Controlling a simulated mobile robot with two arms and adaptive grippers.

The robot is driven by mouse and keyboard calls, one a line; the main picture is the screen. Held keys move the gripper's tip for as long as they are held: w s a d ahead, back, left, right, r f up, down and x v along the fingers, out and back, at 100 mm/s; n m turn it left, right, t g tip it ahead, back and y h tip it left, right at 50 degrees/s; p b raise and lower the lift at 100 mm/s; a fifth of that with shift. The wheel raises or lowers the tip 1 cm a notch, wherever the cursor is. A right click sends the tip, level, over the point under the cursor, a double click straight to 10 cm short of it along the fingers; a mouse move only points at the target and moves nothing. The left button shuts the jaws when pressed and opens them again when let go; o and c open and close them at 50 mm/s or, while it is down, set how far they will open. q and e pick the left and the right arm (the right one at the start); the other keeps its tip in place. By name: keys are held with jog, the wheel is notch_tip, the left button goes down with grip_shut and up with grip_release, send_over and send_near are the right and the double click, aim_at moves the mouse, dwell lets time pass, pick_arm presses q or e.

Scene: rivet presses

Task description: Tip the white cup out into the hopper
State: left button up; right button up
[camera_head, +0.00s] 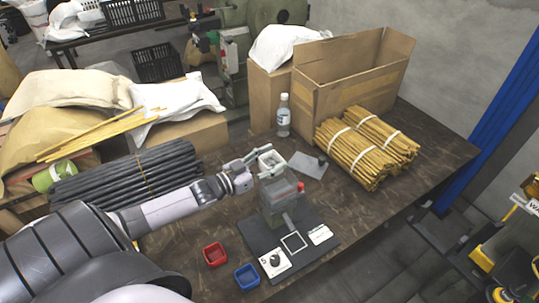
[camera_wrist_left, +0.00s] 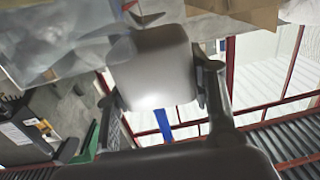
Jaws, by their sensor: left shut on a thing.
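The white cup (camera_head: 271,161) is held just above the top of the grey rivet press (camera_head: 279,198) in the head view. My left gripper (camera_head: 259,160) comes in from the left and is shut on the cup. In the left wrist view the cup (camera_wrist_left: 152,70) fills the space between the two fingers of my left gripper (camera_wrist_left: 160,92). Its contents are not readable. The hopper's mouth is not clearly distinguishable beneath the cup. My right gripper is not in view.
The press stands on a dark base plate (camera_head: 318,249). A red bin (camera_head: 215,254) and a blue bin (camera_head: 247,277) sit in front. A bottle (camera_head: 283,116), bundled rods (camera_head: 352,155) and an open cardboard box (camera_head: 350,72) stand behind. Dark rods (camera_head: 125,178) lie left.

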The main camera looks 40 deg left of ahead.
pick_arm(q)
jog(key=m, duration=0.1)
jog(key=m+b, duration=0.1)
jog(key=shift+d+f+m, duration=0.2)
jog(key=shift+d+m, duration=0.05)
jog(key=shift+m, duration=0.05)
jog(key=m+b, duration=0.2)
jog(key=m, duration=0.1)
jog(key=shift+d+r, duration=0.15)
jog(key=shift+r, duration=0.2)
jog(key=m+b, duration=0.1)
jog(key=m, duration=0.2)
jog(key=shift+s+d+r+h+b, duration=0.15)
jog(key=shift+r+h+b, duration=0.15)
jog(key=shift+b, duration=0.05)
jog(key=shift+d+r+m+p, duration=0.25)
jog(key=shift+r+m+p, duration=0.1)
jog(key=shift+m, duration=0.75)
jog(key=m, duration=0.2)
jog(key=d+m, duration=0.1)
jog(key=m, duration=0.1)
jog(key=r+m, duration=0.1)
jog(key=m, duration=0.1)
jog(key=shift+s+d+h+b, duration=0.2)
jog(key=shift+s+h+b, duration=0.1)
jog(key=shift+s+b, duration=0.05)
jog(key=shift+r, duration=0.15)
